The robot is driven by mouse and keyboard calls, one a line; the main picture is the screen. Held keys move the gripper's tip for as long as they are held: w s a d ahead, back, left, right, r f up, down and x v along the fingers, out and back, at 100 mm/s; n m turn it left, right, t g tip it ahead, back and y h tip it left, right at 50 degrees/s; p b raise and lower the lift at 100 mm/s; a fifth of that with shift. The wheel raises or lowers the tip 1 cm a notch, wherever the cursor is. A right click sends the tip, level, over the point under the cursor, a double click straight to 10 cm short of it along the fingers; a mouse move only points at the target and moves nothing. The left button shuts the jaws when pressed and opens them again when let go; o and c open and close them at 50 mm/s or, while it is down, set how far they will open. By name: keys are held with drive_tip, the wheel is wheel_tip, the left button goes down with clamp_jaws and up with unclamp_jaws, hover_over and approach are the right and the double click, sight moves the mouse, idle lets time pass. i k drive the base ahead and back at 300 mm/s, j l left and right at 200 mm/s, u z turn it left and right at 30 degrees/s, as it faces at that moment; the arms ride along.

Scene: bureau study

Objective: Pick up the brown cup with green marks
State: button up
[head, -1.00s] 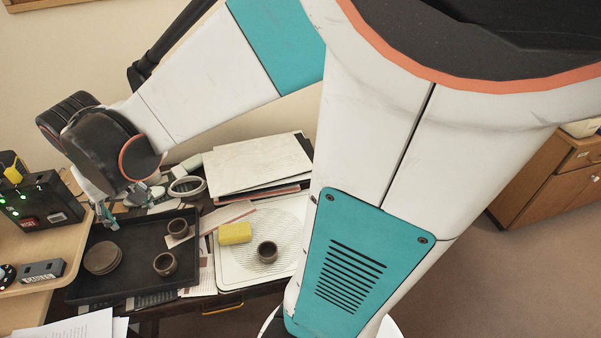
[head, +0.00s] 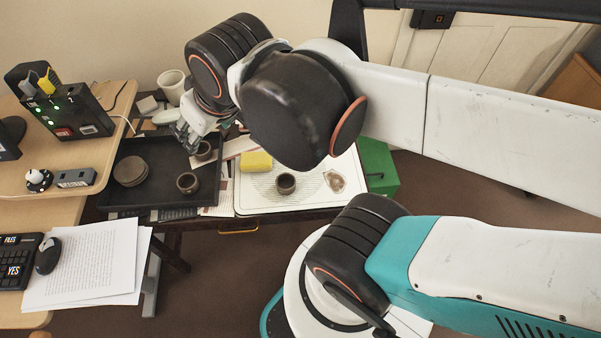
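Three small dark brown cups show in the head view. One cup (head: 204,152) is at the back right of the black tray (head: 150,197), another cup (head: 188,183) stands nearer the tray's front, and a third cup (head: 286,184) stands on the white ribbed board (head: 262,204). Green marks are too small to make out on any of them. My gripper (head: 187,146) points down over the back of the black tray, just left of the back cup. Whether it touches that cup, and how far its fingers are apart, I cannot tell.
Stacked brown saucers (head: 130,171) lie at the tray's left. A yellow sponge (head: 256,161) and a pale brown dish (head: 334,181) lie on the white board. A white mug (head: 172,86) stands behind. A black box (head: 68,110) and papers (head: 85,262) occupy the left desk.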

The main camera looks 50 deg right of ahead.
sight(285, 183)
drive_tip(key=k+l+z, duration=0.2)
drive_tip(key=z, duration=0.3)
drive_tip(key=k+l+u, duration=0.1)
drive_tip(key=k, duration=0.65)
drive_tip(key=k+l+u, duration=0.1)
drive_tip(key=k+l, duration=0.2)
drive_tip(key=k, duration=0.45)
